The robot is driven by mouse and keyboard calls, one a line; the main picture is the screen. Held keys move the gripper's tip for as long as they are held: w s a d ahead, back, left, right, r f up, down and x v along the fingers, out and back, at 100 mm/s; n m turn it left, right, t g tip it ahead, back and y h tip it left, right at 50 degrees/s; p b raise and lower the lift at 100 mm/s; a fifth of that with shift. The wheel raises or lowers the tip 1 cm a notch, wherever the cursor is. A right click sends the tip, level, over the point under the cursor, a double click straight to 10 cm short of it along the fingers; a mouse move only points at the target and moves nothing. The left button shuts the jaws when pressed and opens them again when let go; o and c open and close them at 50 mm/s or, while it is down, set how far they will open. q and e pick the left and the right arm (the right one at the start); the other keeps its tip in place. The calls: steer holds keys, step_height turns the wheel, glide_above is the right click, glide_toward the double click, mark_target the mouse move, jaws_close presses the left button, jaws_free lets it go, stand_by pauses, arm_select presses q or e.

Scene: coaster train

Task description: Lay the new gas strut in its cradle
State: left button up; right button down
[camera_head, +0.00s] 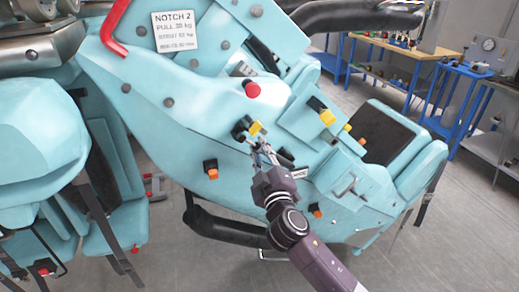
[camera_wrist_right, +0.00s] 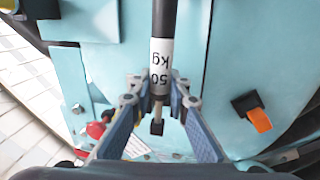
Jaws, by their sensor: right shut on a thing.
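The gas strut (camera_wrist_right: 161,65) runs down through the wrist view, a dark tube with a white band reading "50 kg". A thin rod shows below the band, ending in a small dark fitting. My right gripper (camera_wrist_right: 158,100) is shut on the strut just below the band. In the head view my right gripper (camera_head: 263,148) is close against the turquoise car body, beside a yellow block (camera_head: 256,128) and dark fittings. The strut is too small there to separate clearly from those fittings. I cannot tell which part is the cradle. My left gripper is not in view.
The turquoise car (camera_head: 190,100) has a red knob (camera_head: 252,90), orange-and-black clips (camera_head: 211,169) and a "NOTCH 2" plate (camera_head: 175,31). A black tube (camera_head: 225,228) curves below. Workbenches (camera_head: 385,50) stand behind at the right. Grey floor is open at lower right.

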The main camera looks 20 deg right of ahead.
steer(key=shift+w+a+b, duration=0.1)
steer(key=shift+w+b, duration=0.4)
steer(key=shift+w, duration=1.3)
steer(key=c, duration=1.8)
jaws_free()
steer(key=shift+o, duration=0.2)
steer(key=shift+s+f, duration=0.2)
steer(key=shift+s, duration=0.3)
steer(key=s+f, duration=0.1)
steer(key=s, duration=1)
steer(key=shift+a, duration=0.45)
